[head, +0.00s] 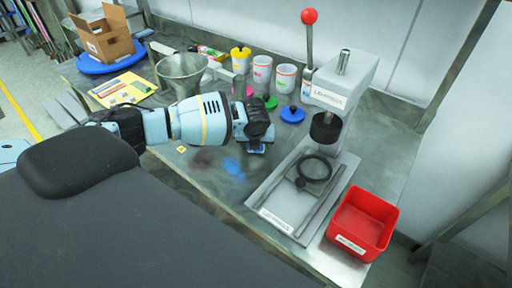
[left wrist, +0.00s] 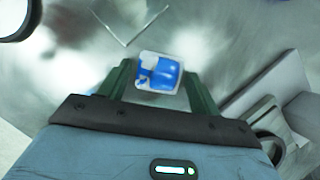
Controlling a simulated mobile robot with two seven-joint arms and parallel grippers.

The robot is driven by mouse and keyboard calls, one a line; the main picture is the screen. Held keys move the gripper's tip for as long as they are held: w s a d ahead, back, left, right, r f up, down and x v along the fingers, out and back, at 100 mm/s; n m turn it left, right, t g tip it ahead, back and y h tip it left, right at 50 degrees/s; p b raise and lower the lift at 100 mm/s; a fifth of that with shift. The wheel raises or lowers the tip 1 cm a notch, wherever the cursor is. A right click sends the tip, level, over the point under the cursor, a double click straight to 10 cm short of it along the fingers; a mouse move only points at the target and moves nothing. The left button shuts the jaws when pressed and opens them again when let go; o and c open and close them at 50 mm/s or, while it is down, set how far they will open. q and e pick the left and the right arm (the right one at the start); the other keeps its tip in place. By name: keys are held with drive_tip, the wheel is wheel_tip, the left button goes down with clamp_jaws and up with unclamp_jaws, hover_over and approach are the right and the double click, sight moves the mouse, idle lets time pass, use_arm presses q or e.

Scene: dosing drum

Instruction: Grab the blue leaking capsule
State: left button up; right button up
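The blue capsule (left wrist: 165,74), in a pale square casing, lies between the fingertips of my left gripper (left wrist: 160,80) in the left wrist view. The green fingers stand apart on either side of it, with what looks like a narrow gap at each side, so the gripper looks open around it. In the head view my left gripper (head: 256,146) points down at the bench, with a bit of blue at its tips; the gripper mostly hides the capsule there. A blue stain (head: 235,168) spreads on the metal bench just in front. My right gripper is not in view.
A lever press (head: 335,110) with its base plate stands right of the gripper. A red bin (head: 362,222) is at the bench's right corner. A metal funnel (head: 183,72), white cups (head: 262,70) and a blue lid (head: 292,114) stand behind.

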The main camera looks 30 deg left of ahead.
use_arm(q)
drive_tip(key=c, duration=0.8)
drive_tip(key=shift+r, duration=0.1)
drive_tip(key=shift+r, duration=0.6)
wheel_tip(320, 180, up, 2)
drive_tip(key=shift+r, duration=0.2)
drive_tip(key=s+a, duration=0.1)
drive_tip(key=s, duration=0.4)
drive_tip(key=s+a, duration=0.2)
drive_tip(key=s, duration=0.3)
drive_tip(key=s+a+r+p, duration=0.1)
drive_tip(key=s+a, duration=0.1)
drive_tip(key=s, duration=0.3)
drive_tip(key=shift+a+r, duration=0.1)
drive_tip(key=shift+a, duration=0.15)
